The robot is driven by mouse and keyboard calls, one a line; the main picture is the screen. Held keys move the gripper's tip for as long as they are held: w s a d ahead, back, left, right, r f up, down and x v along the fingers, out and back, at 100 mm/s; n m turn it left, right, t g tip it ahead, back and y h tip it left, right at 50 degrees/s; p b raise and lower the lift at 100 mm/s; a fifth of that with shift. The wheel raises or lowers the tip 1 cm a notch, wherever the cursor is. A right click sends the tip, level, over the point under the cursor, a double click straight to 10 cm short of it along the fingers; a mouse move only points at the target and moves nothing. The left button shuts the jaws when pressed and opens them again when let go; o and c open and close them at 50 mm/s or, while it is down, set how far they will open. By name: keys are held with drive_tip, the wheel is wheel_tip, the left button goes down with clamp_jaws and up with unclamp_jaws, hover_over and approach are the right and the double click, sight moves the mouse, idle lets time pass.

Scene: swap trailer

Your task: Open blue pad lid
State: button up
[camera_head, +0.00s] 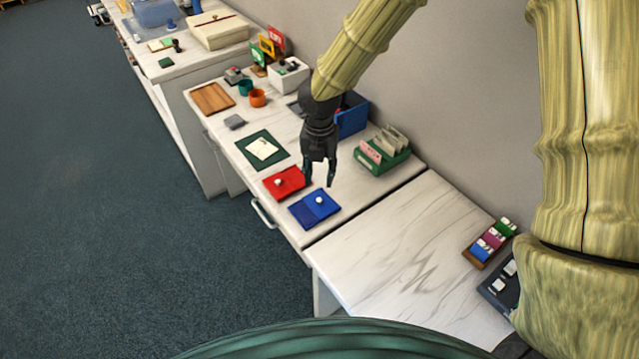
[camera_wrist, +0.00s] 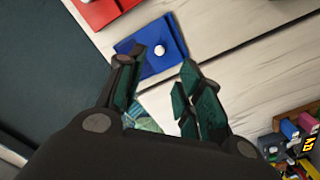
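The blue pad (camera_head: 314,209) lies flat on the white marbled desk, with a small white knob on its lid. Its lid appears shut. In the wrist view the blue pad (camera_wrist: 155,45) shows beyond my fingertips, its white knob (camera_wrist: 160,51) near the left fingertip. My gripper (camera_head: 318,178) hangs above the desk, just behind the blue pad in the head view. The two fingers are spread apart with nothing between them, as the wrist view of the gripper (camera_wrist: 168,75) shows. I cannot tell the exact height of the fingertips over the desk.
A red pad (camera_head: 284,182) with a white knob lies beside the blue one. A green card tray (camera_head: 384,156) and a blue bin (camera_head: 352,115) stand by the wall. A green mat with paper (camera_head: 262,148) lies farther off. The desk at right is mostly clear.

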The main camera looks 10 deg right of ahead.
drive_tip(key=shift+r, duration=1.4)
